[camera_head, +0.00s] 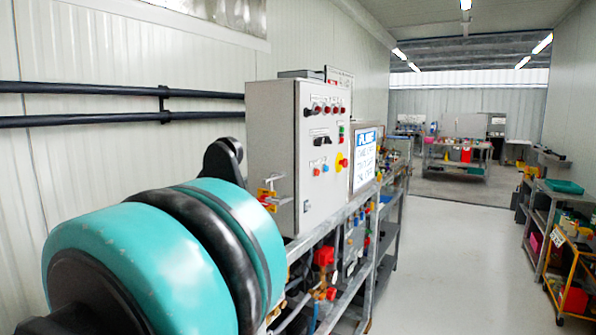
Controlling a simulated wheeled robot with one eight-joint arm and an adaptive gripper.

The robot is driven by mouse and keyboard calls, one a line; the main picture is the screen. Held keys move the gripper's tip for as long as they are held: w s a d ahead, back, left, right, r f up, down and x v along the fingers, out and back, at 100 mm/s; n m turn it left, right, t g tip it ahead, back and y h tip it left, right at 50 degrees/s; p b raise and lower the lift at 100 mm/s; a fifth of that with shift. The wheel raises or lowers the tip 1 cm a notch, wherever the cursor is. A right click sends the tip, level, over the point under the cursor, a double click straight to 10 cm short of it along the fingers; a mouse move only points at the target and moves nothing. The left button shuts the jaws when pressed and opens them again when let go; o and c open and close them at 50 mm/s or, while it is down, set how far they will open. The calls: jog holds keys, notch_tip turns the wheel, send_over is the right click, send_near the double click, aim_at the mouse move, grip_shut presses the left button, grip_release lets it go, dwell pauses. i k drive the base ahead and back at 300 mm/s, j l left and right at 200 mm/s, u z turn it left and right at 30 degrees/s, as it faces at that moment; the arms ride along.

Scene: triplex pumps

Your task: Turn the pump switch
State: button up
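A light grey control cabinet (300,150) stands on the metal frame in the middle of the view. Its front has a row of red-topped knobs (325,108), a black switch (321,140), red and blue buttons, and a red-and-yellow rotary switch (341,162) near the right edge. I cannot tell which of these is the pump switch. My teal and black arm fills the lower left foreground, left of the cabinet. My gripper is not visible, so its state and its distance from the panel are hidden.
A framed sign (364,160) stands just right of the cabinet. Below, the metal frame (345,300) carries pipes and red fittings. Dark pipes (120,89) run along the left wall. The floor (445,270) to the right is clear, with shelving (548,215) at the far right.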

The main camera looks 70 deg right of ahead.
aim_at(318, 140)
jog(key=k+z, duration=0.15)
jog(key=z, duration=1.4)
jog(key=i+j+z, duration=0.1)
jog(key=z, duration=1)
